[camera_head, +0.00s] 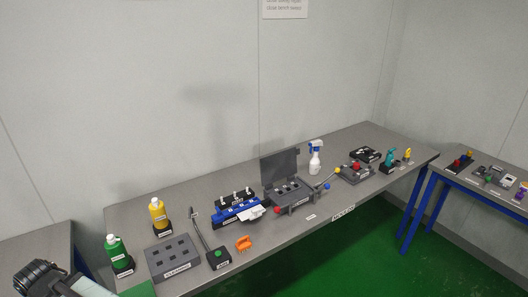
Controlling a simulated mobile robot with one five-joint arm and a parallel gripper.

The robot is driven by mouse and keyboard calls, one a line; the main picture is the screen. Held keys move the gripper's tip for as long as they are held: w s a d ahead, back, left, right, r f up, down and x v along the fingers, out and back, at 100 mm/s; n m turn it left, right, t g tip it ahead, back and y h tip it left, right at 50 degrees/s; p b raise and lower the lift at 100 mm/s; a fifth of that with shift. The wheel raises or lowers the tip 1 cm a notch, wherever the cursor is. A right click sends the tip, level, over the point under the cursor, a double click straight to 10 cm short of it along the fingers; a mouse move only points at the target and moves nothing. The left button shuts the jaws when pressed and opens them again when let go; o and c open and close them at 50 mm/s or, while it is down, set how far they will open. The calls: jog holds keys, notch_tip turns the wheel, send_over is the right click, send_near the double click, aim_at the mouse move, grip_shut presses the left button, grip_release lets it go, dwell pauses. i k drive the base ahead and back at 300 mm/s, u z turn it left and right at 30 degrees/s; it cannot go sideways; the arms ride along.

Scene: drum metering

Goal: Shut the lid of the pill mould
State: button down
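The likely pill mould is a dark grey box (296,203) near the middle of the long bench, with several small dark wells in its top. Its flat dark lid (280,165) stands open, almost upright, along the back edge. A label on the front is too small to read. A red knob (277,210) shows at its front left corner and a blue ball (327,186) at its right. My gripper's fingers are not in view; only a dark part of what looks like my arm shows at the bottom left, far from the mould.
Left of the mould are a blue rack (237,212), an orange piece (243,244), a lever with a black base (219,259), a grey holed block (172,259), and yellow and green bottles. A spray bottle (315,160) stands behind right. Green floor (385,250) is clear in front.

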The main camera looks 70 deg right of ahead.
aim_at(275, 167)
jog(key=k, duration=1.65)
jog(key=z, duration=0.6)
jog(key=i, duration=1)
jog(key=u, duration=0.05)
